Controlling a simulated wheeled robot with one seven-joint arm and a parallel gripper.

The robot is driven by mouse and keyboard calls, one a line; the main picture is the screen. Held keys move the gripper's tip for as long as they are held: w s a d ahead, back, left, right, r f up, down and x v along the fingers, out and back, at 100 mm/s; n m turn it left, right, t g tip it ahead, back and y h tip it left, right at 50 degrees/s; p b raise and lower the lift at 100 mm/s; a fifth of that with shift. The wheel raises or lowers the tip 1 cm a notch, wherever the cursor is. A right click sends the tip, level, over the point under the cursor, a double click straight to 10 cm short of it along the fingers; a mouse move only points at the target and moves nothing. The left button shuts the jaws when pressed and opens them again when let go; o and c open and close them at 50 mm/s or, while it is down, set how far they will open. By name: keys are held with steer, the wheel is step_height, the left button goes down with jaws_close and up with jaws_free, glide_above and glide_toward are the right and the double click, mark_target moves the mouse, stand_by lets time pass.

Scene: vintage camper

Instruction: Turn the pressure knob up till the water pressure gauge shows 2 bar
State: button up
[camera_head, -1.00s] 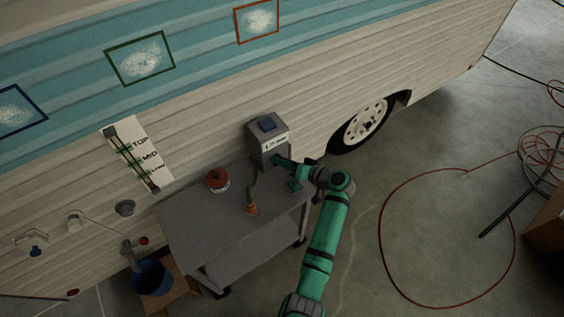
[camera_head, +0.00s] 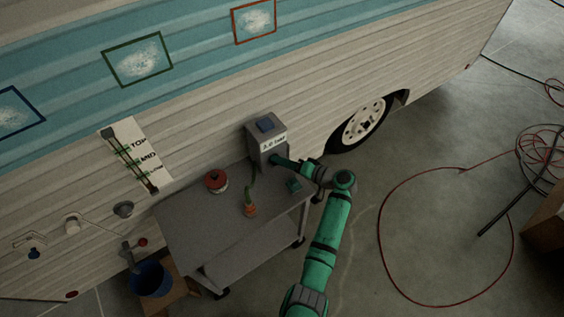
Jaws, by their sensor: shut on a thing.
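The grey pressure box (camera_head: 258,136) stands at the back of the grey cart, against the camper wall. Its white gauge label (camera_head: 274,143) has small dark text that seems to read about 2.0 bar, but it is blurred. My green arm reaches in from the lower right. My gripper (camera_head: 277,160) is at the lower front face of the box, shut on what appears to be the pressure knob. The knob itself is hidden behind the gripper.
The cart top (camera_head: 185,212) holds a red round can (camera_head: 216,181) and an orange-and-green item (camera_head: 250,209). A blue bucket (camera_head: 152,279) stands left of the cart. A red hose (camera_head: 384,246) loops on the floor at right.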

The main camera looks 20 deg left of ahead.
steer(key=o, duration=1)
steer(key=shift+f, duration=0.1)
steer(key=shift+o, duration=0.2)
steer(key=shift+s+d+r, duration=0.1)
steer(key=shift+d+r, duration=0.15)
steer(key=shift+d, duration=0.2)
steer(key=v, duration=0.9)
steer(key=shift+s+d, duration=0.15)
steer(key=shift+d, duration=0.2)
